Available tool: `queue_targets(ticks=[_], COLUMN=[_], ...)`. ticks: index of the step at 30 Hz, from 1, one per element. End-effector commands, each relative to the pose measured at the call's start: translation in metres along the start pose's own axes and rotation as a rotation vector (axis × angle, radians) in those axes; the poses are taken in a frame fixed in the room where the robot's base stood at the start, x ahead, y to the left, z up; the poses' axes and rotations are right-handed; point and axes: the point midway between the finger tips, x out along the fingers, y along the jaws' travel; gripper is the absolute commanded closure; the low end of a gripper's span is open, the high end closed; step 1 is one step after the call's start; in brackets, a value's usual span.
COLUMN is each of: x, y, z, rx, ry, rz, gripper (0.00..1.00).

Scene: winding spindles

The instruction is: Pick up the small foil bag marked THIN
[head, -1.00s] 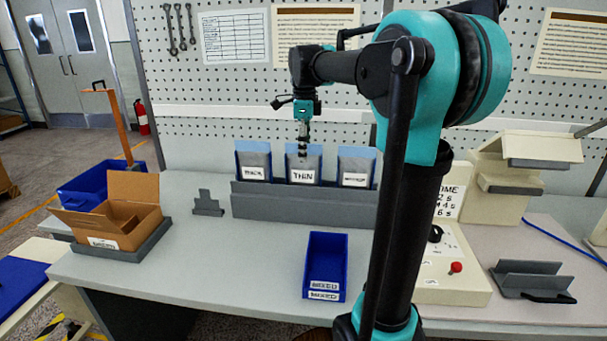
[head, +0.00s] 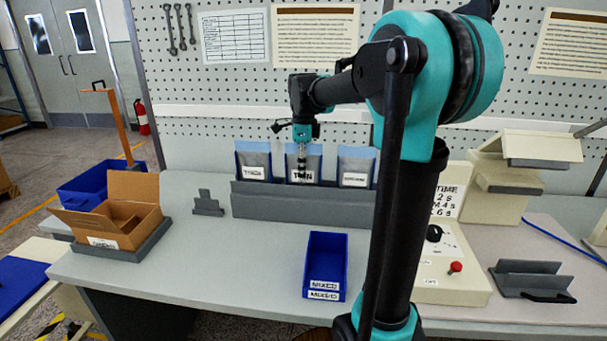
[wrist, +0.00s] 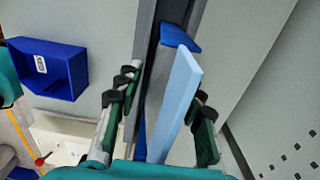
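The THIN bag (head: 315,163) is grey with a light blue top and a white label. It stands upright in the middle of three bags in the grey rack (head: 270,203). My gripper (head: 302,178) points down in front of it and partly covers the label. In the wrist view my gripper (wrist: 164,90) is open, with its fingers on either side of a light blue bag edge (wrist: 177,95). I cannot tell whether either finger touches it.
Similar bags stand to the left (head: 255,160) and right (head: 356,164) in the rack. A blue MIXED bin (head: 326,262) stands in front. A cardboard box (head: 125,232) is at left, a control panel (head: 450,275) at right. The pegboard wall (head: 220,85) is behind.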

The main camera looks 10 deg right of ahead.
Motion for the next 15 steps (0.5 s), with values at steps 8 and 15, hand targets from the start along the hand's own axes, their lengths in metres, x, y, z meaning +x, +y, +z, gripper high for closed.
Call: queue_targets(ticks=[8,15], x=[-0.0002,-0.0003], y=[0.0,0.0], z=[0.0,0.0], rx=[0.0,0.0], ry=[0.0,0.0], rz=[0.0,0.0], gripper=[1.0,1.0])
